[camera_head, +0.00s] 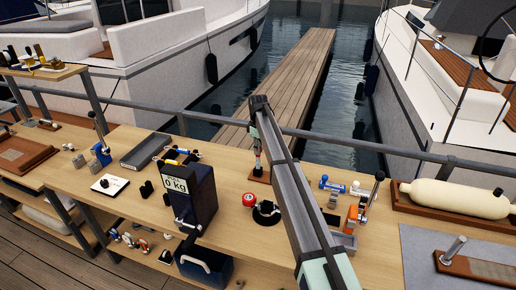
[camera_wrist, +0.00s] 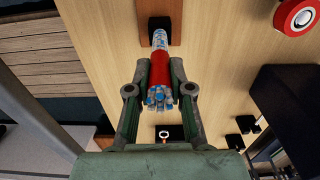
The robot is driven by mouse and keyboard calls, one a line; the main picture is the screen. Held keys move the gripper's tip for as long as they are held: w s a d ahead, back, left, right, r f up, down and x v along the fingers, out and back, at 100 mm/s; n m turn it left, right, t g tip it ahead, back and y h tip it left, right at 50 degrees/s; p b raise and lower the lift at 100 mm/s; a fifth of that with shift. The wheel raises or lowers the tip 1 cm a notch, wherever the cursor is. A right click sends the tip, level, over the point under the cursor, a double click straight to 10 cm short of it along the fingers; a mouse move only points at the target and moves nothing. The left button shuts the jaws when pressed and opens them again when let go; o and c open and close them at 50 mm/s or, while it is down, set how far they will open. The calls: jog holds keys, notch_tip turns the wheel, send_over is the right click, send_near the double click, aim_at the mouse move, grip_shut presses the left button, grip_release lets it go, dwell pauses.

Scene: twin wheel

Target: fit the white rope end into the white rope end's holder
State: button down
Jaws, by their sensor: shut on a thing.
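The white rope end (camera_wrist: 160,40) is white with blue flecks, with a red band and a frayed tip towards the camera in the wrist view. My gripper (camera_wrist: 160,82) is shut on its red band, one finger on each side. In the head view my gripper (camera_head: 257,143) is above the bench, and the rope end (camera_head: 257,163) hangs below it. Its far end lies over or at a dark socket (camera_wrist: 160,21) on a brown wooden block (camera_wrist: 175,38), probably the holder. The block also shows in the head view (camera_head: 262,179). I cannot tell whether the rope is inside the socket.
A red round thing (camera_head: 249,199) and a black disc-based item (camera_head: 266,214) stand close in front. A tall dark box (camera_head: 190,195) is at left. Blue and orange fittings (camera_head: 351,218) are at right. A metal rail (camera_head: 370,148) runs behind the bench.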

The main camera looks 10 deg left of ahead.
aim_at(258, 168)
jog(key=shift+f+b, duration=0.7)
jog(key=shift+f, duration=1.25)
jog(key=c, duration=1)
grip_release()
jog(key=shift+o, duration=0.2)
notch_tip(258, 168, up, 12)
